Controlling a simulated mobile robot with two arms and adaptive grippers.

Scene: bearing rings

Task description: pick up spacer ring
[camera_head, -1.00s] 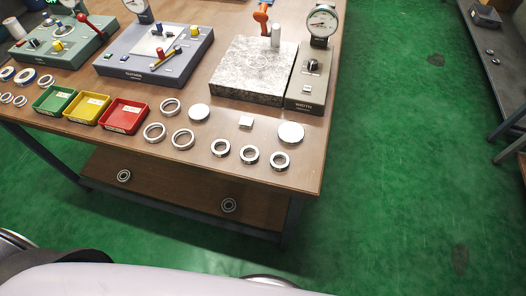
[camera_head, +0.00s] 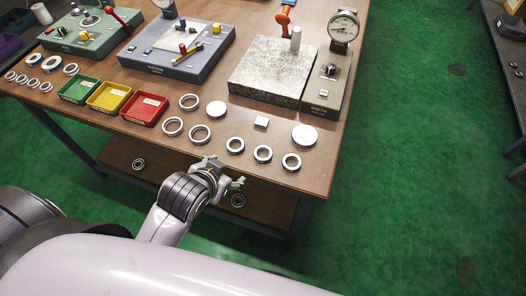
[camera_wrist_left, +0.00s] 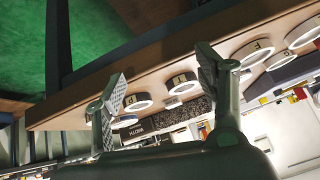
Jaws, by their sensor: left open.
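Three thick steel rings stand in a row near the table's front right edge: a left ring (camera_head: 235,145), a middle ring (camera_head: 263,153) and a right ring (camera_head: 291,162). Three wider, thinner rings (camera_head: 200,134) lie to their left. I cannot tell which is the spacer ring. My left gripper (camera_head: 222,172) is open and empty, just off the table's front edge, nearest the left thick ring. In the left wrist view its two fingers (camera_wrist_left: 165,85) are spread, with rings (camera_wrist_left: 183,83) on the table beyond them. My right gripper is not in view.
Red (camera_head: 145,108), yellow (camera_head: 109,97) and green (camera_head: 79,89) trays stand left of the rings. Steel discs (camera_head: 305,135) and a small block (camera_head: 261,122) lie behind the thick rings. A granite plate (camera_head: 270,72) and a dial gauge (camera_head: 343,27) stand further back. A lower shelf holds bearings (camera_head: 238,201).

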